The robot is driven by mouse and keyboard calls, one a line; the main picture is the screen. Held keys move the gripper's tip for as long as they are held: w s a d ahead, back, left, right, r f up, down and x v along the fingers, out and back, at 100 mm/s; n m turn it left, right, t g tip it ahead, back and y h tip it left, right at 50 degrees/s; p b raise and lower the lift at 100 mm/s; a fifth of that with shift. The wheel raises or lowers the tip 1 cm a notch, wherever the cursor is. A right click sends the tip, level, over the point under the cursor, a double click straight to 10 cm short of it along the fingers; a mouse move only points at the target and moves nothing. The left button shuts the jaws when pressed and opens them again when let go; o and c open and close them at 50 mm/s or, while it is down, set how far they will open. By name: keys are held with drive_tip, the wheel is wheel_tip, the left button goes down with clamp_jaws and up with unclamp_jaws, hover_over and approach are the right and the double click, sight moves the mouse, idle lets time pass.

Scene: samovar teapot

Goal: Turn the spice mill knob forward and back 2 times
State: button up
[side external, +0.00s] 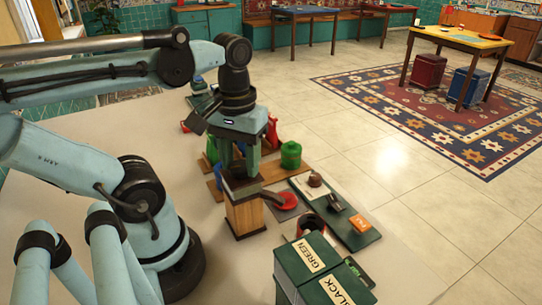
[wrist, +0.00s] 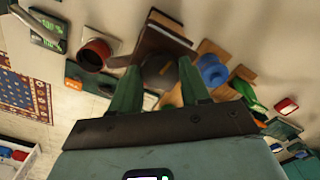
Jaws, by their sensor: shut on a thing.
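The spice mill (side external: 243,214) is a square wooden box with a dark top, standing upright on the pale worktop. My gripper (side external: 238,162) points down over it, with its green fingers on either side of the knob at the top. The fingers are shut on the knob, which they mostly hide in the side view. In the wrist view my gripper (wrist: 159,88) has the dark round knob (wrist: 160,72) between its fingertips. Part of the mill's body (wrist: 162,36) shows beyond the knob. The knob's turn angle cannot be read.
A dark green tray (side external: 358,238) with small items is to the right. Boxes labelled GREEN and BLACK (side external: 308,262) stand in front. Bare worktop lies left of the mill.

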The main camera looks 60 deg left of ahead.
drive_tip(key=m, duration=0.7)
drive_tip(key=shift+m, duration=0.4)
drive_tip(key=m, duration=0.3)
drive_tip(key=shift+m, duration=2.2)
drive_tip(key=o, duration=1.1)
drive_tip(key=shift+c, duration=0.2)
drive_tip(key=shift+r, duration=0.1)
